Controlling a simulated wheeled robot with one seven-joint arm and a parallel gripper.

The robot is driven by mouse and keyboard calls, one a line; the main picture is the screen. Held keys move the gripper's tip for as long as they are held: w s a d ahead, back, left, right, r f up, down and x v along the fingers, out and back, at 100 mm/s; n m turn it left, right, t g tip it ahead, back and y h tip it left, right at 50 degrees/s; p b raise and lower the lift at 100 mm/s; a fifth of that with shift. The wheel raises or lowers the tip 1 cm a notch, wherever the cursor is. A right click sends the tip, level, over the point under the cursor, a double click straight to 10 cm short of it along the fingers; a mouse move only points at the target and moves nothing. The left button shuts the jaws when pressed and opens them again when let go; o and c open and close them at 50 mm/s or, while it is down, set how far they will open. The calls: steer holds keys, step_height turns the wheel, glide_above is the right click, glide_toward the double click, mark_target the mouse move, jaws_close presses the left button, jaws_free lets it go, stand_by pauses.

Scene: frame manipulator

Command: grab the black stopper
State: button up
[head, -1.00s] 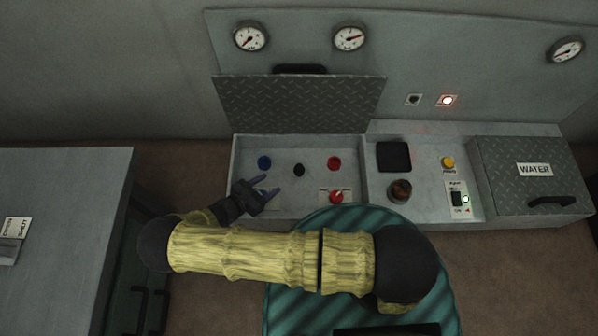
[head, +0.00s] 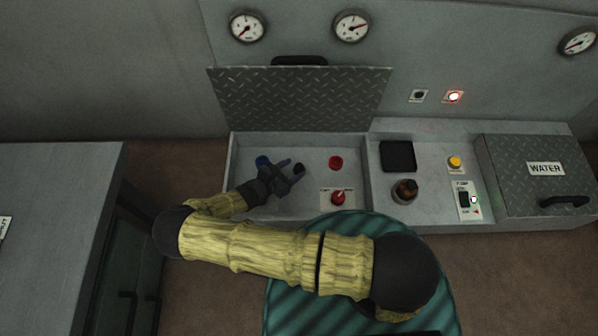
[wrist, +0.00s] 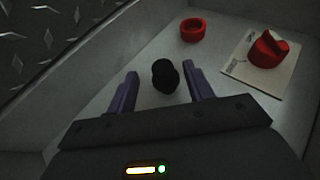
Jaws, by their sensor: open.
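The black stopper (wrist: 165,76) stands in the open compartment, between and slightly beyond the fingertips of my gripper (wrist: 158,78) in the wrist view. In the head view the stopper (head: 298,168) shows just past the fingers, partly hidden by them. My gripper (head: 291,169) is open and empty, with one purple finger on each side of the stopper. I cannot tell whether either finger touches it.
A blue stopper (head: 262,161) lies left of my gripper and a red ring-shaped stopper (head: 336,162) lies right. A red knob (head: 338,197) on a plate sits at the near right. The compartment's raised lid (head: 300,98) stands behind.

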mark_target(302, 166)
stand_by(0.3)
steer(key=b+x, duration=0.2)
steer(key=x, duration=0.1)
steer(key=f+b+x, duration=0.1)
steer(key=shift+s+d+b, duration=0.1)
steer(key=shift+d+b, duration=0.05)
steer(key=shift+b, duration=0.25)
steer(key=shift+w+d, duration=0.3)
steer(key=shift+w, duration=0.05)
steer(key=c, duration=1.1)
